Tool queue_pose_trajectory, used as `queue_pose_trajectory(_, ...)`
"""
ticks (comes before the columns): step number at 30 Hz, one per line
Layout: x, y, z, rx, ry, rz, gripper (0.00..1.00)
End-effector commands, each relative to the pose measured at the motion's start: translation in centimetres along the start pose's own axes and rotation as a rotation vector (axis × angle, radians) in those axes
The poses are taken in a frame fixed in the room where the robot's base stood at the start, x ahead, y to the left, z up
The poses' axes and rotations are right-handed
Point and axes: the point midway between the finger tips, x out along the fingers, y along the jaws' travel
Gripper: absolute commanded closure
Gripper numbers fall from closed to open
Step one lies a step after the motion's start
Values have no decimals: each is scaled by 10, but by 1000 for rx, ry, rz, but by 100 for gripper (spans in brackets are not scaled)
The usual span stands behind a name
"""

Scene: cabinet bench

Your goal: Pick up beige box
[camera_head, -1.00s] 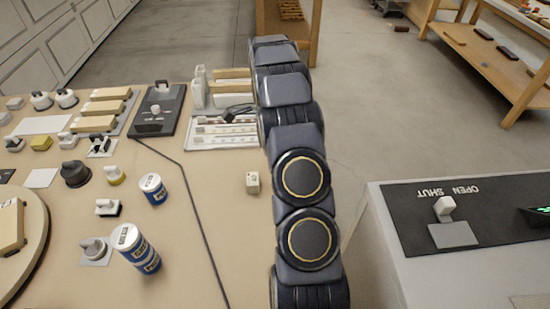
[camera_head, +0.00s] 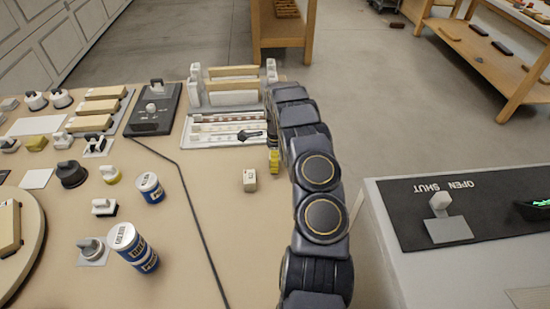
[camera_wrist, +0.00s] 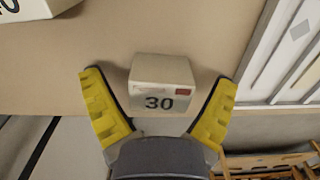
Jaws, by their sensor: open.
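A small beige box marked 30 (camera_wrist: 161,90), with a red patch, stands on the bench between the spread yellow fingers of my gripper (camera_wrist: 158,104) in the wrist view. The fingers flank it with gaps, and nothing is gripped. A second pale box (camera_wrist: 32,8) with a partly cut-off number shows at the wrist view's top left. In the head view a small pale box (camera_head: 250,180) stands left of and nearer than my gripper (camera_head: 274,160). The box marked 30 cannot be made out there, probably hidden behind my arm.
A white slotted tray (camera_head: 195,142) lies left of my gripper; it seems to be the white structure (camera_wrist: 290,65) at the wrist view's right. Blue cans (camera_head: 140,253) (camera_head: 150,188) stand farther left.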

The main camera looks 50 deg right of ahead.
Motion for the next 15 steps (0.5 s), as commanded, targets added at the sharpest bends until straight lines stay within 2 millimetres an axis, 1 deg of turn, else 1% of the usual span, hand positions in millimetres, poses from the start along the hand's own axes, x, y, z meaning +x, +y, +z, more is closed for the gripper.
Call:
queue_pose_trajectory(5,0,0,0,1,0,-1,12)
queue_pose_trajectory(6,0,0,0,1,0,-1,22)
queue_pose_trajectory(8,0,0,0,1,0,-1,48)
queue_pose_trajectory(9,0,0,0,1,0,-1,65)
queue_pose_trajectory(10,0,0,0,1,0,-1,77)
queue_pose_trajectory(15,0,0,0,0,0,-1,78)
